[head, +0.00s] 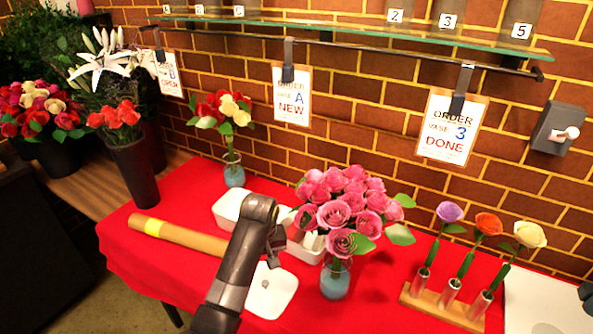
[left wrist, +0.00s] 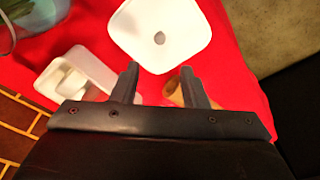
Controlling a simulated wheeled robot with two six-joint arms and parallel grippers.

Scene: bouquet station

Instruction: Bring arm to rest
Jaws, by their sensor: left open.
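My left arm reaches in from the bottom of the head view, and its gripper (head: 274,260) hangs over the red table. In the left wrist view the two fingers (left wrist: 160,85) stand apart with nothing between them. Below and beyond them lies a white square piece (head: 271,291) with a small grey spot in its middle; it also shows in the left wrist view (left wrist: 160,32). My right gripper cannot be made out; only a dark piece shows at the right edge of the head view.
A pink rose bouquet in a glass vase (head: 334,278) stands close right of the gripper. A brown roll (head: 180,234) lies left. White containers (head: 231,207) are behind. A wooden stand (head: 440,306) holds three single flowers at right. Order cards hang from the rail (head: 340,41).

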